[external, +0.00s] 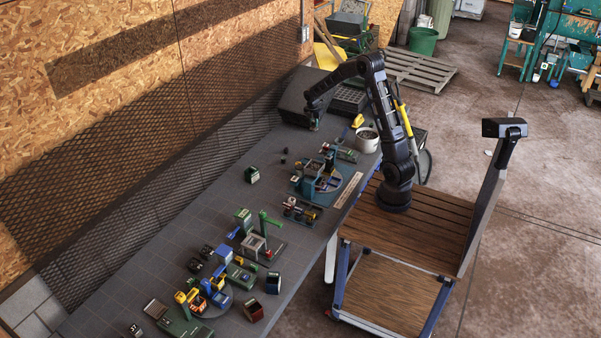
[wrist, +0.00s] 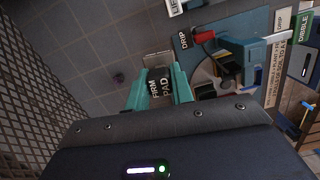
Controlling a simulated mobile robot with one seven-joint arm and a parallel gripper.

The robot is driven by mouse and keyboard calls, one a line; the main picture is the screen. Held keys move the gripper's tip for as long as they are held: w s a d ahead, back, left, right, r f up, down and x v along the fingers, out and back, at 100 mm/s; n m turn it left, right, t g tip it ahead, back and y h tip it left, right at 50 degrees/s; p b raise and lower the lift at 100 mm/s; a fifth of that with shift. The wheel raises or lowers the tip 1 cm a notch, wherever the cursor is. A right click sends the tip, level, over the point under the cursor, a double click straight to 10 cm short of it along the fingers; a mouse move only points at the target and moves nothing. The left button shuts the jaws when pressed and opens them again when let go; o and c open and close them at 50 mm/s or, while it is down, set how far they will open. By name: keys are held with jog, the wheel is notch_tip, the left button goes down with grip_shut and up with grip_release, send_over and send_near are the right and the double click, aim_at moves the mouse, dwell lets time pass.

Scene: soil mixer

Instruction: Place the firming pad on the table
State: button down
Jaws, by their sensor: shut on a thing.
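The firming pad (wrist: 159,84) is a dark block with "FIRM PAD" lettering, seen in the wrist view between the teal fingers of my gripper (wrist: 160,88). The fingers are shut on it. In the external view my gripper (external: 315,124) hangs above the far part of the long grey table (external: 180,215). The pad is too small to make out clearly there. The wrist view shows the tiled table top (wrist: 85,60) beyond the pad; I cannot tell how high the pad is above it.
A blue station with a round plate (external: 330,180) stands near the gripper; its "DRIP" part (wrist: 195,40) shows right in the wrist view. A white pot (external: 367,140) and a black crate (external: 349,100) are nearby. The mesh wall (external: 150,190) borders the table.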

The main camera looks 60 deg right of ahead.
jog(key=s+d+m, duration=0.1)
jog(key=s+d, duration=0.3)
jog(key=d, duration=0.5)
jog(key=s+d+m, duration=0.2)
jog(key=s+d, duration=0.2)
jog(key=d, duration=0.6)
jog(key=s+d+m, duration=0.1)
jog(key=s+d, duration=0.3)
jog(key=d, duration=0.5)
jog(key=s+d+m, duration=0.4)
jog(key=s+d, duration=1.5)
jog(key=s, duration=0.1)
jog(key=shift+g, duration=0.4)
notch_tip(320, 180, down, 20)
jog(key=shift+d+f, duration=0.1)
jog(key=shift+f, duration=0.15)
jog(key=c, duration=1.2)
grip_release()
